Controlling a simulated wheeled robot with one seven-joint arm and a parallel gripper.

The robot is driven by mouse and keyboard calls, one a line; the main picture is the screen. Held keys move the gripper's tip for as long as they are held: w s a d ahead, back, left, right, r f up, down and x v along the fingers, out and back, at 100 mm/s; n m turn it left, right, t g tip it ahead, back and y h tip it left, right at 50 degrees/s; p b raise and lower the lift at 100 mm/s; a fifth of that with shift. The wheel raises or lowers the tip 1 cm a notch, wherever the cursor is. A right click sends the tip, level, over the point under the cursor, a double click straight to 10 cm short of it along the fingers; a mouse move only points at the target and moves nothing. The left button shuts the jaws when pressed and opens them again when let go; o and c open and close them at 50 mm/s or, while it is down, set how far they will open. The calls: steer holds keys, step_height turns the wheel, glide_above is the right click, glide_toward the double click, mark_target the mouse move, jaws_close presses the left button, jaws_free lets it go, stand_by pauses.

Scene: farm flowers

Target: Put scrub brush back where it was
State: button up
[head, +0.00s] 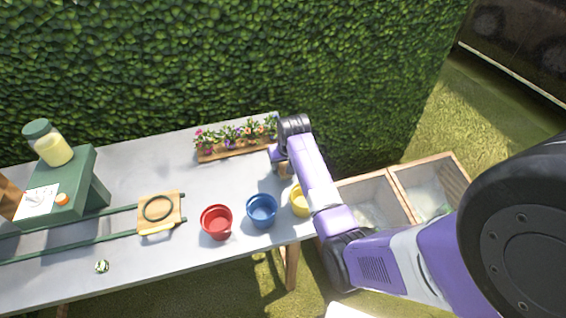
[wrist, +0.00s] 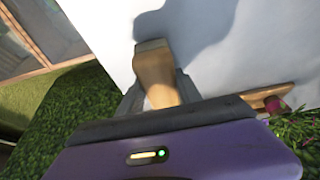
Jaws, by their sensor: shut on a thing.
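The scrub brush (wrist: 155,72), a tan wooden block shape, is between the fingers of my gripper (wrist: 160,88) in the wrist view. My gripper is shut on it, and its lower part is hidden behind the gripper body. The brush is over the pale table top (wrist: 105,25); I cannot tell whether it touches. In the head view my gripper (head: 284,166) is at the table's right end, right of the flower tray (head: 235,149) and behind the yellow pot (head: 300,201). There the brush is mostly hidden by my arm.
A blue pot (head: 262,211) and red pot (head: 216,222) stand left of the yellow pot. A wooden board with a dark ring (head: 158,208), a green stand (head: 75,190) and a jar (head: 52,145) are farther left. Wooden crates (head: 378,205) are right of the table; a hedge is behind.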

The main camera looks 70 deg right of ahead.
steer(key=shift+f, duration=0.15)
steer(key=o, duration=1.3)
steer(key=v, duration=1.2)
steer(key=shift+d, duration=0.1)
